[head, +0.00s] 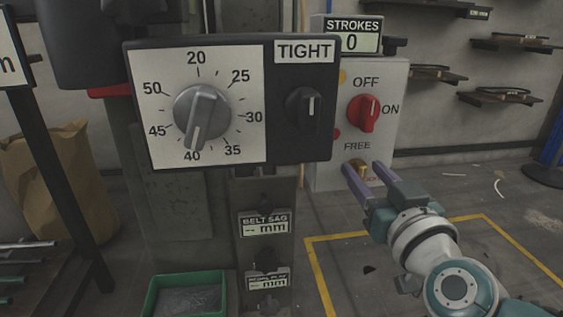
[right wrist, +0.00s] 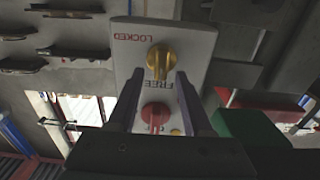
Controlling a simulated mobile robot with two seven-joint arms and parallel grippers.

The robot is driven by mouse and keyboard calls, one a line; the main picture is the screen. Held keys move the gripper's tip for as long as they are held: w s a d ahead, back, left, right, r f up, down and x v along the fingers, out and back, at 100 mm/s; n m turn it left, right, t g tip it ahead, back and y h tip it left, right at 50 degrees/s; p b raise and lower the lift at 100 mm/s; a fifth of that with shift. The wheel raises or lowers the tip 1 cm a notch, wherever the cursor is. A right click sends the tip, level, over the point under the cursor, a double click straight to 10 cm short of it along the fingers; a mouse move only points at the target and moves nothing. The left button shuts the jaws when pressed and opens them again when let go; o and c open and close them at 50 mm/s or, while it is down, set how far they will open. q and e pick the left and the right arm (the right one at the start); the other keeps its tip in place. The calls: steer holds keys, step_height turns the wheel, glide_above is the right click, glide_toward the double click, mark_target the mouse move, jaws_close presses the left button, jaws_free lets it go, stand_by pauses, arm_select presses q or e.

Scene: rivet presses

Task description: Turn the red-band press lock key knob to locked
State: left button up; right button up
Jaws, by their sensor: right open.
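The lock key knob (head: 357,167) is a gold knob low on a light grey panel (head: 387,85), below the word FREE. In the right wrist view, which is upside down, the gold knob (right wrist: 160,62) lies between FREE and the red LOCKED label (right wrist: 165,37). Its bar runs roughly up and down, in line with FREE. My right gripper (head: 362,167) is open, with one purple finger on each side of the knob; I cannot tell whether they touch it. In the head view a finger partly hides the red lettering. My left gripper is out of view.
A red OFF/ON knob (head: 363,113) sits above FREE on the same panel. A STROKES counter (head: 352,37) tops it. To the left is a dial box with a large grey knob (head: 202,117) and a TIGHT knob (head: 303,108). A green tray (head: 152,297) stands below.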

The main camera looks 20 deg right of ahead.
jaws_close()
stand_by(0.4)
